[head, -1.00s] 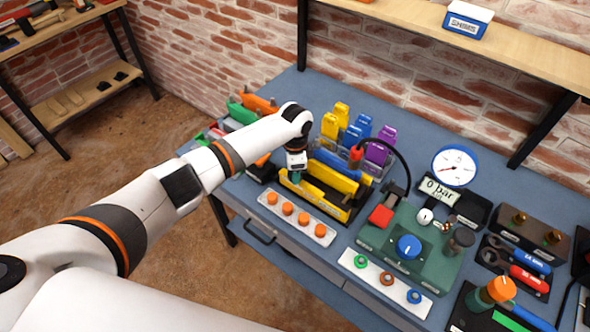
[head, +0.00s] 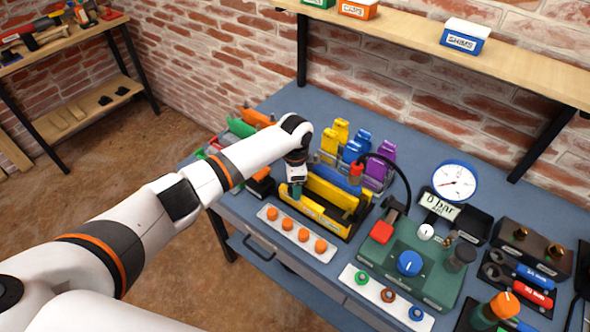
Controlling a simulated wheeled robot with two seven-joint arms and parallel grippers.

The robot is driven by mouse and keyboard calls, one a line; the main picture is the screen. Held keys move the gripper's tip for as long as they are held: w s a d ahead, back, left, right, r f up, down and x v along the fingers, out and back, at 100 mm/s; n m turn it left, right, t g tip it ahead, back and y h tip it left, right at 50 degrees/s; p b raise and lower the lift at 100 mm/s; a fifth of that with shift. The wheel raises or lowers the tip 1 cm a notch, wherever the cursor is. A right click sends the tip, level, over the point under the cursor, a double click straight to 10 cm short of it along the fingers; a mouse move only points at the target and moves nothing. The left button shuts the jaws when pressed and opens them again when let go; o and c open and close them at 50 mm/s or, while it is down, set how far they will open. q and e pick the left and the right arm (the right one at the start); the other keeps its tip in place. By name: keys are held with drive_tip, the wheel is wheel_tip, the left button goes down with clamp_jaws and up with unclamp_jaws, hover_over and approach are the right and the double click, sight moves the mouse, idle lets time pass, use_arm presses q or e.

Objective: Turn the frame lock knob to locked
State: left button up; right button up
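My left gripper (head: 296,190) reaches down from the left to the left end of a yellow and black frame (head: 318,213) on the blue bench. A small teal piece shows at the fingertips; I cannot tell whether it is a finger part or a knob. Whether the fingers are open or shut is too small to see. No knob on the frame is clearly visible; the gripper covers that end. A blue knob (head: 409,263) with a white mark sits on the green pump-like unit (head: 437,275), well right of my gripper. My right gripper is not in view.
A white strip with several orange knobs (head: 320,246) lies before the frame. Yellow, blue and purple clamps (head: 379,168) stand behind it. A black hose, a red block (head: 382,232) and a round gauge (head: 455,183) are to the right. A wooden shelf (head: 420,42) hangs above.

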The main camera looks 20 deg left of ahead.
use_arm(q)
wheel_tip(320, 180, up, 11)
drive_tip(key=b, duration=0.2)
drive_tip(key=shift+f, duration=0.15)
drive_tip(key=shift+f, duration=0.1)
